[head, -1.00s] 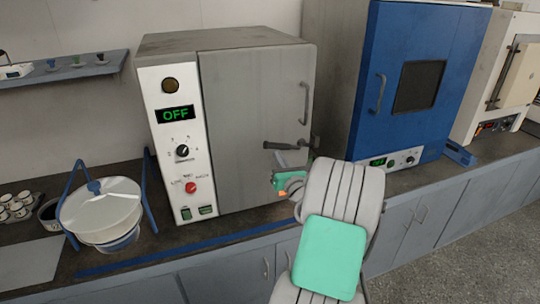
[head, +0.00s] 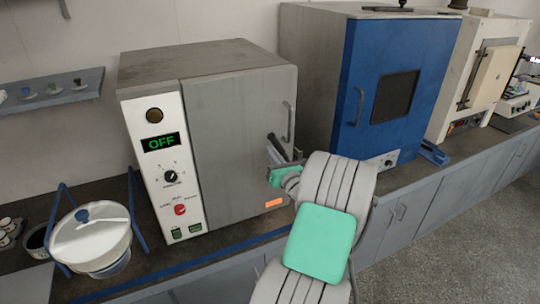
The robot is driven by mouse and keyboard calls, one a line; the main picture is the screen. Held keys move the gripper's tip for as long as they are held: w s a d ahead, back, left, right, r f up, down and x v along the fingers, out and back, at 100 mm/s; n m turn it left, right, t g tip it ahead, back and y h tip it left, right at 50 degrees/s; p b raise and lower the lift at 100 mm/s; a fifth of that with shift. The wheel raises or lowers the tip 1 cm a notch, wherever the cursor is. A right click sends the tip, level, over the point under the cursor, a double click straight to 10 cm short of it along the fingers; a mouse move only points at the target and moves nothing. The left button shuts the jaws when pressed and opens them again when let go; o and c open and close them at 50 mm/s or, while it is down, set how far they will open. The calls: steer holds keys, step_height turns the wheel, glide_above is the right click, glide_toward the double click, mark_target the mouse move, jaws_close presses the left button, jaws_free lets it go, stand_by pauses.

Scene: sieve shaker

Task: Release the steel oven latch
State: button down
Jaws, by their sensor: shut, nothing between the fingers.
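The steel oven (head: 232,110) is a grey box with a closed door and a white control panel reading "OFF". Its latch (head: 271,138) is a dark lever at the door's right side, below the bar handle (head: 289,121). The lever slopes down to the right, and its lower end is partly hidden. My gripper (head: 279,151) is shut and empty, right at the latch. Its fingers overlap the lever in the picture; I cannot tell whether they touch it.
A blue oven (head: 395,85) stands to the right, with a cream furnace (head: 480,75) beyond it. A white round-lidded vessel (head: 90,240) in a blue frame stands at left. A wall shelf (head: 50,100) is above it. Grey cabinets run below the counter.

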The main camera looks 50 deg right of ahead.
steer(key=shift+s+d, duration=0.35)
steer(key=shift+s, duration=0.05)
steer(key=shift+s+d+h, duration=0.1)
steer(key=shift+s+h, duration=0.05)
steer(key=shift+h, duration=0.15)
steer(key=shift+f, duration=0.1)
steer(key=s+a+f+b, duration=0.2)
steer(key=s+a+b, duration=0.3)
steer(key=s+a, duration=0.2)
steer(key=shift+s+a, duration=0.4)
steer(key=shift+a, duration=0.35)
